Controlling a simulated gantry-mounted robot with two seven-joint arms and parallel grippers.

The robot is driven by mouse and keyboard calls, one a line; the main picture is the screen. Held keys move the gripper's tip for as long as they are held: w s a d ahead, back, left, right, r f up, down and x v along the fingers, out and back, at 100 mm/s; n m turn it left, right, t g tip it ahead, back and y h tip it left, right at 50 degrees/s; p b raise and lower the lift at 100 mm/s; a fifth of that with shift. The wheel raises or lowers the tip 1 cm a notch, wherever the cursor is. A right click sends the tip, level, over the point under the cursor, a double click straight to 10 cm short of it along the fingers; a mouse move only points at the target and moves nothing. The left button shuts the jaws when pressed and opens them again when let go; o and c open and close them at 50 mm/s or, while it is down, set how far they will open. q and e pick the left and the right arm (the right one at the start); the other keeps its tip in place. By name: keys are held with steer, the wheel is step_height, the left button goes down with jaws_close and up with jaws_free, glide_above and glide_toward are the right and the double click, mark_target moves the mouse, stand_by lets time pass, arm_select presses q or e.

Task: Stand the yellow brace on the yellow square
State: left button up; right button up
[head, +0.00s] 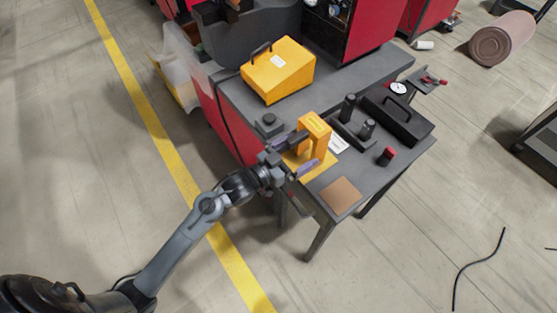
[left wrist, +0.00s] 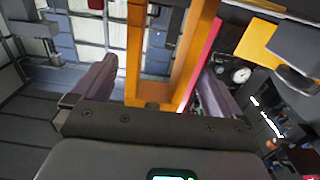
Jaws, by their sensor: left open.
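The yellow brace (head: 315,124) stands upright near the front of the grey table, like an arch with two legs. The yellow square (head: 324,167) shows at its foot. The brace appears to be on the square, but my gripper partly hides the contact. My left gripper (head: 310,149) is at the brace, coming in from the left. In the left wrist view the brace (left wrist: 136,50) rises between the two widely parted fingers of the left gripper (left wrist: 155,85), which is open. My right gripper is out of view.
A yellow box with a handle (head: 278,70) stands farther back. A brown square (head: 340,197) lies near the front corner. A black case (head: 397,114), dark cylinders (head: 347,107) and a red-topped piece (head: 386,156) crowd the right side.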

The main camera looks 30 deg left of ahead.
arm_select(q)
steer(key=s+a+f+n+g+y, duration=0.1)
steer(key=s+f+g+y, duration=0.1)
steer(key=s, duration=0.7)
steer(key=s+a+f+g+y, duration=0.1)
steer(key=s+f+g, duration=0.3)
steer(key=s, duration=0.5)
steer(key=s+a+f+n+g+y+p, duration=0.1)
steer(key=s+f+g+y, duration=0.2)
steer(key=s+g, duration=0.4)
steer(key=s, duration=0.2)
steer(key=shift+s+a+n+y, duration=0.3)
steer(key=shift+s+y, duration=0.1)
step_height(320, 180, up, 41)
steer(key=p, duration=4)
steer(key=shift+f+p, duration=0.2)
steer(key=shift+p, duration=0.2)
